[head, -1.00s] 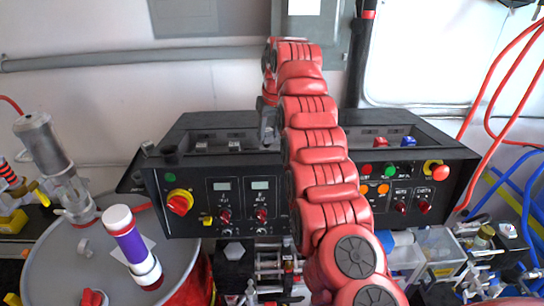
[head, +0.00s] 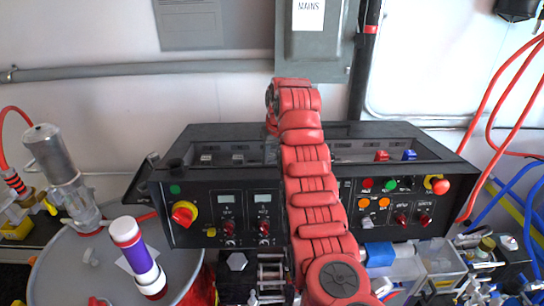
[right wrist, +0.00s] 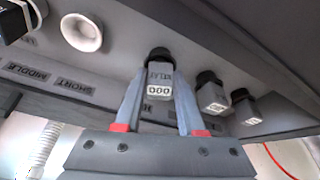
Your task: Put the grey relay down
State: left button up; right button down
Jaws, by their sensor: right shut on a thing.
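In the right wrist view my right gripper (right wrist: 158,112) is shut on a grey relay (right wrist: 160,82), with one finger on each side. The relay carries printed lettering and a white "000" label. Its dark round end points into the long bay of the black console (head: 215,213); I cannot tell whether it touches a socket. Two similar grey relays (right wrist: 212,97) (right wrist: 245,112) stand to the right of it. In the head view my red right arm hides the gripper and the held relay. My left gripper is not in view.
A white round socket (right wrist: 82,32) lies left of the held relay, near labels reading MIDDLE and SHORT. In the head view the bay also holds a red block (head: 381,156) and a blue block (head: 408,155). A drum with a purple-banded cylinder (head: 134,250) stands left.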

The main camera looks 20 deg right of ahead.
jog(key=shift+f, duration=0.25)
jog(key=c, duration=0.5)
grip_release()
jog(key=shift+r, duration=0.15)
jog(key=shift+r, duration=0.25)
jog(key=p+v, duration=0.1)
jog(key=v, duration=1.1)
jog(key=shift+p, duration=0.35)
jog(key=shift+f, duration=0.2)
